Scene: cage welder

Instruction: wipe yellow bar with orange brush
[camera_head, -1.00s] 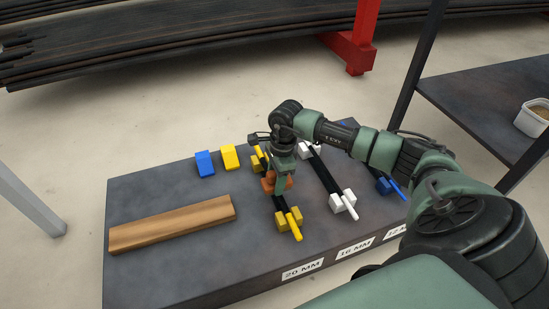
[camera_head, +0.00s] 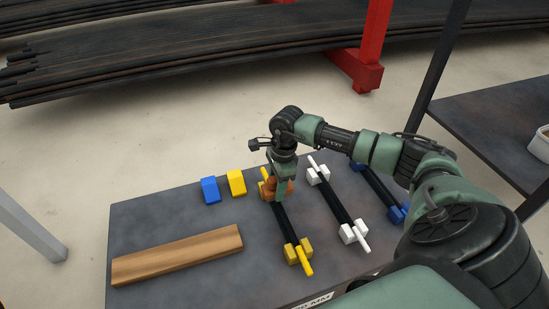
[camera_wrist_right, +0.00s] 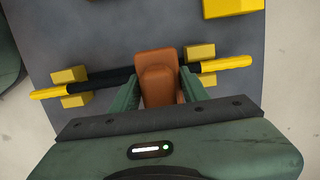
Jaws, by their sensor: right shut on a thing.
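The yellow bar (camera_head: 287,228) is a dark rod with yellow ends, lying in two pairs of yellow blocks on the bench. Its near yellow end (camera_head: 304,263) points to the front. My right gripper (camera_head: 278,186) is shut on the orange brush (camera_head: 270,190), over the bar close to the far yellow blocks. In the right wrist view the brush (camera_wrist_right: 158,80) sits between the two green fingers (camera_wrist_right: 158,90), across the dark rod and nearer the right-hand yellow blocks (camera_wrist_right: 200,52). Contact under the brush is hidden. My left gripper is out of view.
A white-ended bar (camera_head: 336,202) and a blue-ended bar (camera_head: 381,188) lie to the right in their own blocks. A blue block (camera_head: 210,190) and a yellow block (camera_head: 236,183) stand behind left. A wooden plank (camera_head: 178,254) lies on the bench (camera_head: 150,215); bare surface surrounds it.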

